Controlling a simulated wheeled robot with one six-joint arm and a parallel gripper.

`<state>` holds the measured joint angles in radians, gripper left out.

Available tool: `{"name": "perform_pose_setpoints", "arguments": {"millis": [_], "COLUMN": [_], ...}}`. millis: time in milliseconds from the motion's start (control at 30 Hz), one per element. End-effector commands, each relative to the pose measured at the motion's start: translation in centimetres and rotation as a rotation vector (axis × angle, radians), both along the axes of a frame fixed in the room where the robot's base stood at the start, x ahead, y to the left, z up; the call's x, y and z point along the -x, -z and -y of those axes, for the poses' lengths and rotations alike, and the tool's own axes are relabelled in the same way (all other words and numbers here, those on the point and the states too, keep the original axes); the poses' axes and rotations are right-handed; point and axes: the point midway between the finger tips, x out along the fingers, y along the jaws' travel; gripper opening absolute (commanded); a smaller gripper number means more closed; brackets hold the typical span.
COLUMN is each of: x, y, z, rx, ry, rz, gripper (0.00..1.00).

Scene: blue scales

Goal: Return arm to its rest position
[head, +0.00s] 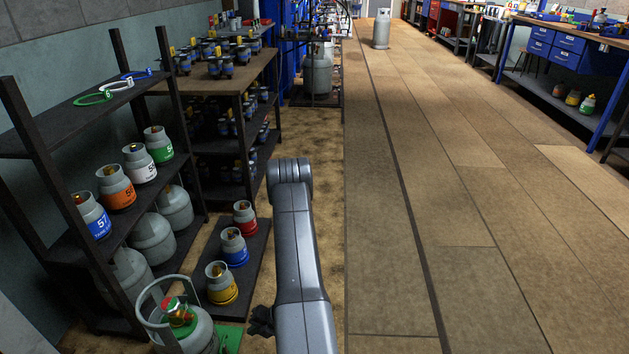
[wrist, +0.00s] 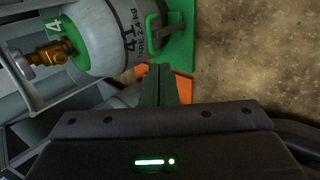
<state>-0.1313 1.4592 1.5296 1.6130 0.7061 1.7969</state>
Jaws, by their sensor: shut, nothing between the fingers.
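My arm (head: 298,245) reaches forward over the floor in the middle of the head view. My gripper (head: 262,321) shows as a small dark part low beside the arm, partly hidden by it. In the wrist view my gripper (wrist: 166,85) has its dark fingers together, empty. A grey and green gas cylinder (wrist: 105,35) with a brass valve lies just beyond the fingertips in that picture. It appears apart from them, though the exact gap cannot be told.
A dark shelf rack (head: 95,230) with several cylinders stands at the left. A low black platform (head: 262,240) holds red, blue and yellow-banded cylinders. A caged cylinder (head: 190,325) stands at the bottom left, near my gripper.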

Motion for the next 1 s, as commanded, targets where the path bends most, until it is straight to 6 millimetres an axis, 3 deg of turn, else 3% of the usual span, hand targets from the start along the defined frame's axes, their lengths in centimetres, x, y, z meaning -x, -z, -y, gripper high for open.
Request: {"name": "perform_pose_setpoints", "arguments": {"millis": [33,367,467,700,800,1000], "x": [0.3,-0.1,-0.2,-0.5,-0.4,-0.3], "y": [1.9,7.2,8.3,8.5,9.1,9.6], "z": [-1.0,-5.1,-6.6,-10.2,-8.3,-6.6], "rx": [0.001,0.002,0.001,0.0,-0.017,-0.118], "ry": [-0.008,-0.008,-0.008,-0.001,0.005,0.007], "rz": [-0.005,-0.003,-0.003,-0.002,-0.006,0.004], "gripper": [0.0,0.0,0.0,0.0,0.0,0.0]}}
